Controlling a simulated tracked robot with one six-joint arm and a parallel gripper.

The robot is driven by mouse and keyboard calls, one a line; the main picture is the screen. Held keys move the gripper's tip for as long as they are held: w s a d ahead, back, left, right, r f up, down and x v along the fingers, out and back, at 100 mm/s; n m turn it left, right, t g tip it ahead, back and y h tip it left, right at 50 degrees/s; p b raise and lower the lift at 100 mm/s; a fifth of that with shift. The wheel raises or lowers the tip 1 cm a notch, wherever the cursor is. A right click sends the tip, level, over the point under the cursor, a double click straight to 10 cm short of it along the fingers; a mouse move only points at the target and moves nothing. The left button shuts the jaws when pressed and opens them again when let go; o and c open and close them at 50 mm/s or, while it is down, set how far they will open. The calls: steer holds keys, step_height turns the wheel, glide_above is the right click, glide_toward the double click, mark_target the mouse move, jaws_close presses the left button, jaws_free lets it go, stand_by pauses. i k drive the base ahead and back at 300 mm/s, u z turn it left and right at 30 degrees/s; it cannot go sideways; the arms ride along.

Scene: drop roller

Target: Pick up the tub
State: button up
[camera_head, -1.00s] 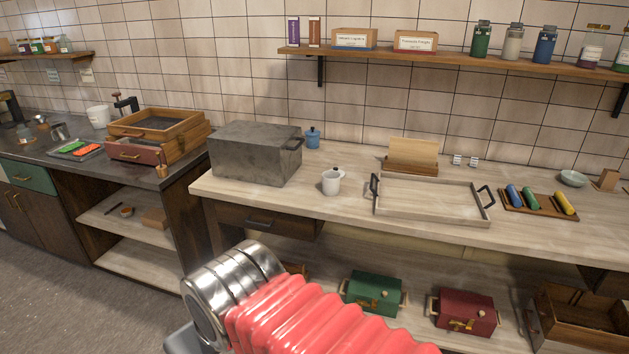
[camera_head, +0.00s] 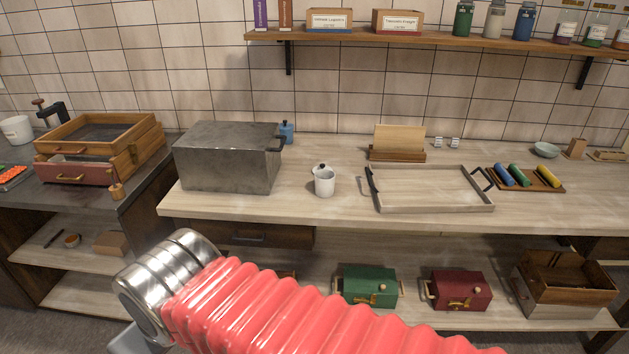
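I cannot tell for certain which thing is the tub. A plain white round container (camera_head: 16,130) stands on the dark counter at the far left, partly cut off by the picture edge. A small white cup-like pot (camera_head: 324,183) stands upright on the pale workbench (camera_head: 280,210), between a grey box and a tray. A round white top with a dark spot shows just behind its rim. My arm, with red bellows and metal rings, crosses the lower picture, apart from both. My gripper's fingers do not show.
A large grey box (camera_head: 228,157) stands left of the pot, with a blue jar (camera_head: 286,132) behind. A handled tray (camera_head: 432,208) is to its right. Green (camera_head: 368,287) and maroon (camera_head: 458,291) boxes sit on the lower shelf. The bench front between box and tray is clear.

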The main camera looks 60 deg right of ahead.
mark_target(325, 184)
steer(key=z, duration=0.35)
steer(key=i, duration=0.65)
steer(key=z, duration=0.8)
steer(key=i, duration=0.6)
steer(key=z, duration=0.4)
